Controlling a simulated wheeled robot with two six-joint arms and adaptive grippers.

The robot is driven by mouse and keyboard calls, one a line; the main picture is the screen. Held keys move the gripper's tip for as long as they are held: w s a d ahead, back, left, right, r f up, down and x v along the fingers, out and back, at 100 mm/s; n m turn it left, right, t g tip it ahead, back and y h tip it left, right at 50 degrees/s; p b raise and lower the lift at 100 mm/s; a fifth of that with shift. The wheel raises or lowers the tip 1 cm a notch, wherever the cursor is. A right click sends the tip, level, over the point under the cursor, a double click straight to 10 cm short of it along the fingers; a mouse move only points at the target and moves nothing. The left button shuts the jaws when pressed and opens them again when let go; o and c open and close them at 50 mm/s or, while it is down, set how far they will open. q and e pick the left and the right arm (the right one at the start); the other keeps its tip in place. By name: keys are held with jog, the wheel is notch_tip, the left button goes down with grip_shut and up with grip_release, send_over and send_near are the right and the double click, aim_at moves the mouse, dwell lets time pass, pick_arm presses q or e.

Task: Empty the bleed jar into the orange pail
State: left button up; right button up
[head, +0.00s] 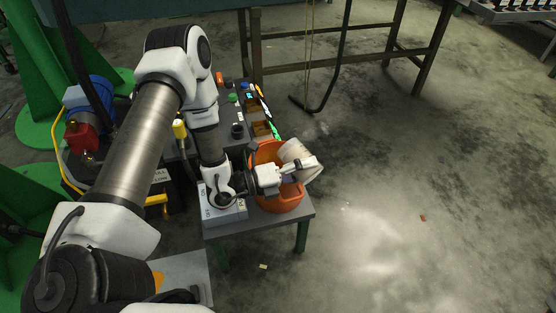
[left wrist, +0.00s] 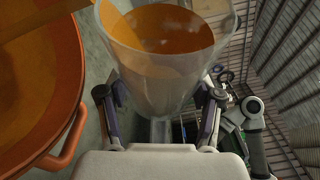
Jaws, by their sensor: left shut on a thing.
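The orange pail (head: 284,202) stands upright on a small grey table. My left gripper (head: 292,171) is shut on the bleed jar (head: 294,152), a pale translucent cup, and holds it tilted over the pail. In the left wrist view the jar (left wrist: 165,68) sits between the two fingers (left wrist: 160,110) and shows orange liquid inside. An orange band (left wrist: 60,27) runs from near the jar's rim to the left over the pail (left wrist: 72,138), and it looks like a pouring stream. The pail's inside is orange, so its liquid level is hard to tell. My right gripper is out of view.
A grey-white box (head: 226,212) stands on the small table (head: 262,222) left of the pail. Small coloured items and a dark cup (head: 237,131) lie behind. A blue and red machine (head: 85,120) stands at left. The floor to the right is open.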

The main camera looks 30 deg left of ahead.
pick_arm(q)
jog(key=shift+w+a+r+n+p, duration=0.15)
jog(key=shift+a+r+n+p, duration=0.25)
jog(key=shift+a+n, duration=0.2)
dwell(0.6)
jog(key=shift+b, duration=0.4)
jog(key=shift+w+a+f+n+t+b, duration=0.15)
jog(key=shift+n+t+b, duration=0.35)
jog(key=shift+n+b, duration=0.55)
jog(key=shift+a+r+n+h+b, duration=0.15)
jog(key=shift+r+n+h+b, duration=0.2)
jog(key=shift+b, duration=0.2)
